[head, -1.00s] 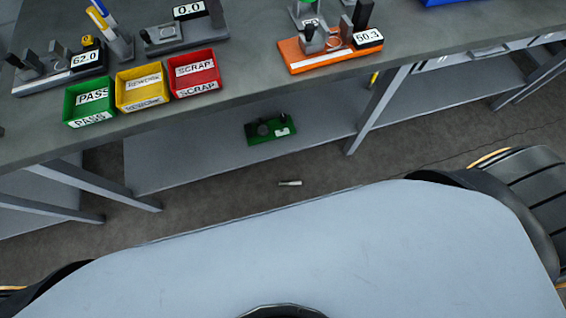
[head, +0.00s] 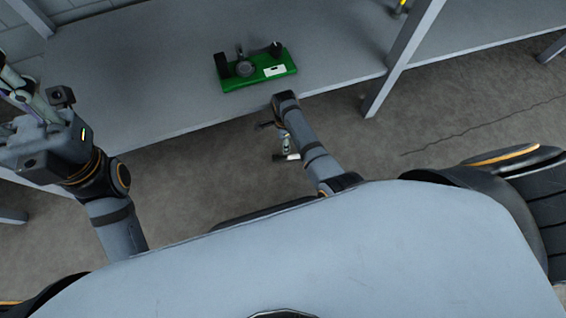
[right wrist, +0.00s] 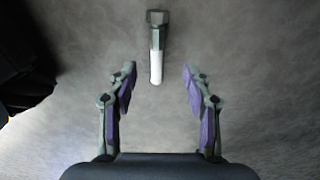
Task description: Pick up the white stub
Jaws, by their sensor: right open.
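The white stub (right wrist: 156,52) lies on the grey floor, with a white end and a darker grey-green hexagonal end. In the right wrist view its white end points toward my right gripper (right wrist: 158,88), whose two fingers are spread wide and empty. The stub lies just ahead of the fingertips, roughly midway between them. In the head view, the right gripper (head: 284,142) reaches down over the floor, with the stub (head: 291,157) small and partly hidden beside it. My left gripper (head: 16,88) is at the left edge, partly cut off; its opening is unclear.
A green fixture (head: 262,79) stands on the low grey shelf (head: 150,95) beyond the stub. A bench leg (head: 398,65) rises right of the right arm. The floor (head: 460,120) to the right is clear. A dark object (right wrist: 22,60) fills the wrist view's left edge.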

